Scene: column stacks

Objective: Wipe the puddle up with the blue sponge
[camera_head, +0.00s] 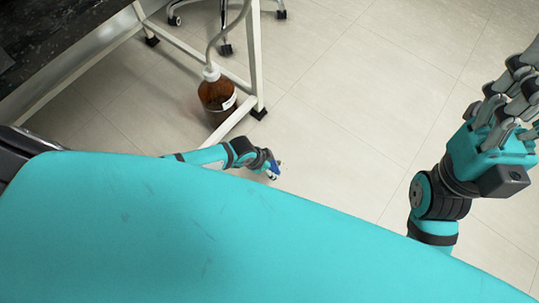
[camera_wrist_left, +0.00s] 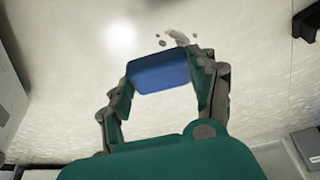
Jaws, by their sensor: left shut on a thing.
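My left gripper (camera_head: 268,164) is shut on the blue sponge (camera_head: 276,166), low over the floor beyond the teal front of my body. In the left wrist view, the sponge (camera_wrist_left: 158,73) sits between the two fingers of the left gripper (camera_wrist_left: 166,74). Just beyond the sponge's far edge, a few small dark wet spots (camera_wrist_left: 178,37) of the puddle show on the pale floor. The sponge may hide more of it. In the head view I cannot make out the puddle. My right gripper (camera_head: 510,95) is raised at the right edge, partly cut off, with nothing visible in it.
A brown bottle (camera_head: 217,96) with a tube in its cap stands by the white frame of a dark-topped bench (camera_head: 50,35). A wheeled chair base (camera_head: 226,48) is behind it. The tiled floor (camera_head: 350,110) in the middle and right is clear.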

